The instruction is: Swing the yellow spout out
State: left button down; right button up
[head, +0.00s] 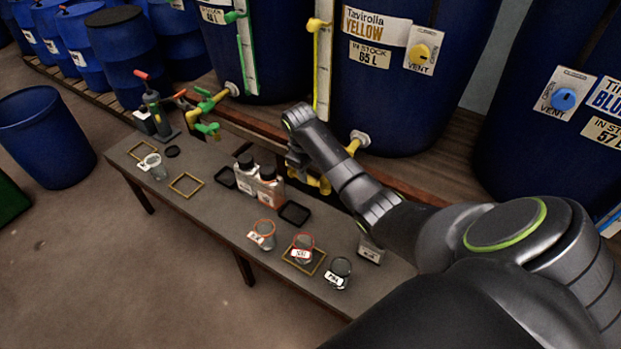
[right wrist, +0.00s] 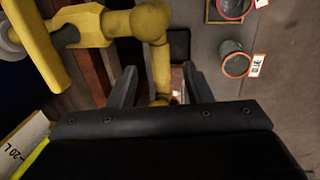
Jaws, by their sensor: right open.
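The yellow spout (head: 319,184) hangs on a yellow pipe that comes from the fitting (head: 359,139) low on the blue Tavirolla Yellow vat (head: 390,95). My right arm partly hides it in the head view. My right gripper (head: 299,163) is at the spout, over the bench. In the right wrist view the gripper (right wrist: 160,84) is open, with the yellow spout (right wrist: 158,62) running between its two fingers. I see a gap on both sides, and the fingers do not look closed on it. My left gripper is not in view.
The grey bench (head: 205,215) carries two bottles (head: 269,187), several jars such as one with a red rim (head: 302,248), dark pads and yellow frames. A green spout (head: 207,128) stands to the left. A blue tub (head: 45,135) is on the floor.

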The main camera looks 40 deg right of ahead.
aim_at(311, 179)
jog(key=f, duration=0.3)
jog(key=d+f, duration=0.1)
jog(key=f, duration=0.1)
jog(key=shift+w, duration=0.2)
grip_shut()
